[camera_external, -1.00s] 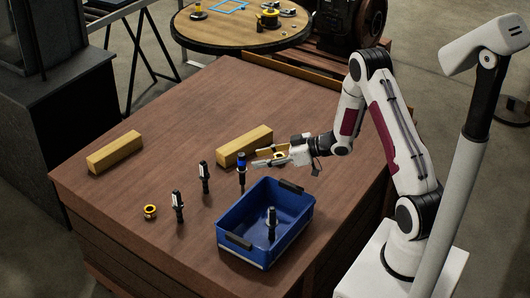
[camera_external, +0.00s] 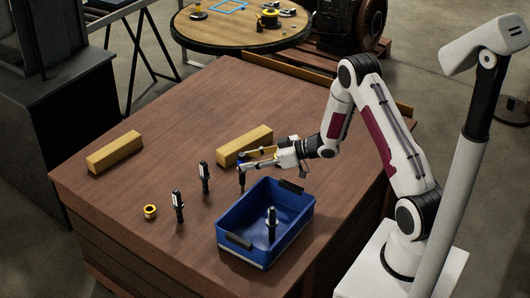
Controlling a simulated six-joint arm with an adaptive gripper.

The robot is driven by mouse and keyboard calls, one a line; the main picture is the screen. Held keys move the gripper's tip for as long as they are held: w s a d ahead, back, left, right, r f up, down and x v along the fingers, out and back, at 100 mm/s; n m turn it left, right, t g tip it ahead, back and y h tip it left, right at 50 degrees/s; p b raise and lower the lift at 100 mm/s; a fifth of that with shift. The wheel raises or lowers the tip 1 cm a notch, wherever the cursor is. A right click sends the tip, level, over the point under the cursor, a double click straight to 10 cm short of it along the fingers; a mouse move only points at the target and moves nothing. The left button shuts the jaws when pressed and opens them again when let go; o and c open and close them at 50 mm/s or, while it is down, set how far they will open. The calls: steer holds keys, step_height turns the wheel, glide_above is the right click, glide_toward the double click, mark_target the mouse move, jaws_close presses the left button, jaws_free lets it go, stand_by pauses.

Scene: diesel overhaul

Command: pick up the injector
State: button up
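Several injectors stand upright. One dark injector with a blue part (camera_external: 242,182) stands on the table just left of the blue bin, and my gripper (camera_external: 246,163) is at its upper part, with the fingers pointing left. The fingers hide most of its top; I cannot tell whether they are shut on it. Two black injectors with pale tops, one nearer the middle (camera_external: 205,177) and one nearer the front (camera_external: 178,206), stand farther left. Another injector (camera_external: 271,222) stands inside the blue bin (camera_external: 232,241).
Two yellow wooden blocks lie on the table, one at left (camera_external: 115,152) and one behind my gripper (camera_external: 232,147). A small yellow and black ring-like part (camera_external: 150,211) lies at front left. The table's back left is clear.

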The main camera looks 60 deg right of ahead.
mark_target(242, 161)
steer(key=shift+x, duration=1.6)
steer(key=shift+d, duration=0.1)
jaws_close()
